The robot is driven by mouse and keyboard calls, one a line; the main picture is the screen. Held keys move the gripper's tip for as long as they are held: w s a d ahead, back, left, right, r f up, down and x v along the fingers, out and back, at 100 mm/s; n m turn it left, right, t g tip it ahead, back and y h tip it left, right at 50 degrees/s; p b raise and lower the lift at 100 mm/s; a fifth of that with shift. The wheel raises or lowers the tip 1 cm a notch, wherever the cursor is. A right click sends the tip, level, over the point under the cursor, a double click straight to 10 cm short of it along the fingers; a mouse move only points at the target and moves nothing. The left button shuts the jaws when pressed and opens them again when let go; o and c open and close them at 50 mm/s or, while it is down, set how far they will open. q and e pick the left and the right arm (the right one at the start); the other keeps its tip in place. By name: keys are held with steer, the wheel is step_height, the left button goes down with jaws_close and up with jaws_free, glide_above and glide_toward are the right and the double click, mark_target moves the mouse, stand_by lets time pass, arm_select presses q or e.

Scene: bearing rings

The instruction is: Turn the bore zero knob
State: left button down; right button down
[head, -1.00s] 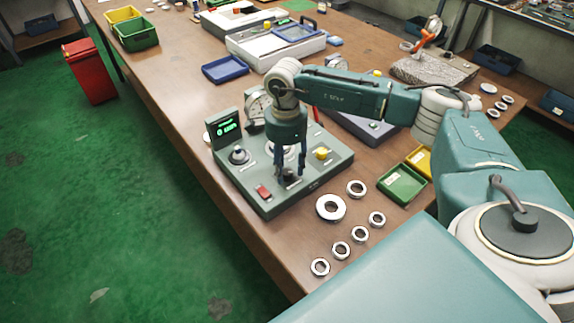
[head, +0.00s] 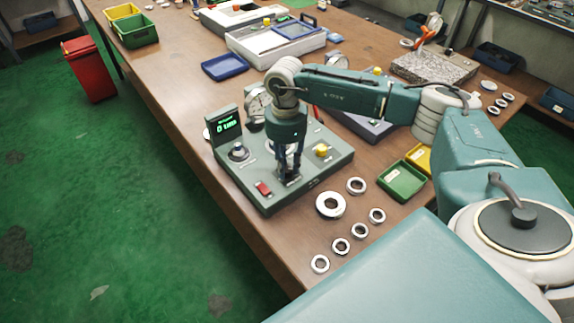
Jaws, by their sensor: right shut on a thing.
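A grey-green gauge box (head: 263,202) sits on the wooden bench, with a lit green display (head: 227,125) at its back left. Its top carries a dark round knob (head: 239,152) at the left, a red switch (head: 263,188) at the front and a yellow knob (head: 321,150) at the right. My right gripper (head: 289,172) points straight down over the front of the box. It is shut on a small dark knob (head: 290,180), mostly hidden by the fingers; I take this to be the bore zero knob. My left gripper is not in view.
Several metal rings (head: 331,205) lie on the bench right of the box. A green bin (head: 402,181) and a yellow bin (head: 420,158) stand beyond them. A dial gauge (head: 257,106) rises behind the box. A blue tray (head: 225,68) lies farther back.

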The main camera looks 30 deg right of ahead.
mark_target(288, 167)
steer(key=m+b, duration=0.1)
steer(key=m, duration=0.2)
steer(key=shift+m, duration=0.3)
steer(key=shift+w+r+m+b, duration=0.1)
steer(key=shift+m+b, duration=0.45)
steer(key=shift+m, duration=1.05)
steer(key=c, duration=1.5)
jaws_free()
steer(key=shift+o, duration=0.2)
step_height(288, 167, up, 12)
steer(key=shift+d, duration=0.2)
